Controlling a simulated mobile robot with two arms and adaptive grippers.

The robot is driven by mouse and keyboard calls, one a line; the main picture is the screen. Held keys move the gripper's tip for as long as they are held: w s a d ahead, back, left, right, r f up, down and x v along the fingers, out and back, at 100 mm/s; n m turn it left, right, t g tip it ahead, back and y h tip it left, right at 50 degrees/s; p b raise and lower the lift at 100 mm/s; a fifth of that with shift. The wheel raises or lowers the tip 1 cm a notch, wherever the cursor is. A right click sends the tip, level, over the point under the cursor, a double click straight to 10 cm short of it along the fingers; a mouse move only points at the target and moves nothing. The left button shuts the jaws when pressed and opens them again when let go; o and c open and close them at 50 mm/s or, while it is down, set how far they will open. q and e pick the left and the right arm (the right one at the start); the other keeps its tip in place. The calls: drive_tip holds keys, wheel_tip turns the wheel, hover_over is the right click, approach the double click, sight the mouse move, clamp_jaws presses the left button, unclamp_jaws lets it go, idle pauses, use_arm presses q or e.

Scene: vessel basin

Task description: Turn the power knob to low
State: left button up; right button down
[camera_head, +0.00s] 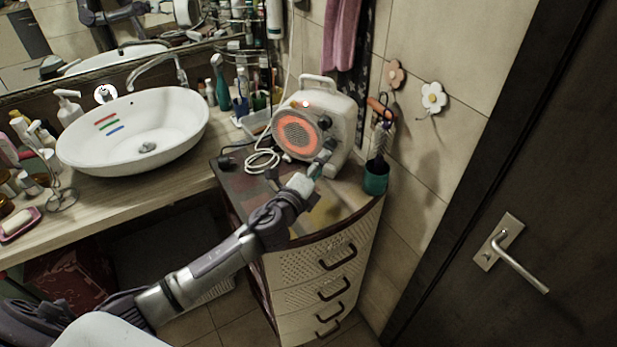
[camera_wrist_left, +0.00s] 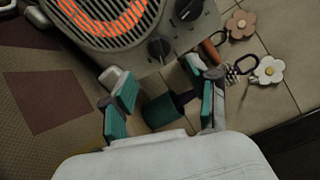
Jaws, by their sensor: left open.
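A white portable heater (camera_head: 340,112) with a glowing orange round grille (camera_head: 297,134) stands on the drawer cabinet. Two dark knobs sit on its front panel beside the grille. In the left wrist view the heater's grille (camera_wrist_left: 108,18) glows at the top, with an upper knob (camera_wrist_left: 188,9) and a lower knob (camera_wrist_left: 159,48). I cannot read their labels, so I cannot tell which one is power. My left gripper (camera_head: 320,164) is close in front of the heater's lower right front. In the wrist view its teal-padded fingers (camera_wrist_left: 163,98) are spread and empty, with the lower knob just beyond them.
A teal cup with a brush (camera_head: 376,178) stands right of the heater on the cabinet (camera_head: 318,262). A white cable (camera_head: 262,160) lies left of it. The basin (camera_head: 135,130) is left. Flower hooks (camera_head: 433,98) are on the wall, and a door (camera_head: 560,190) is at right.

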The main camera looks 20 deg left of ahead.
use_arm(q)
drive_tip(key=s, duration=0.6)
drive_tip(key=shift+s+a, duration=0.15)
drive_tip(key=shift+a, duration=0.3)
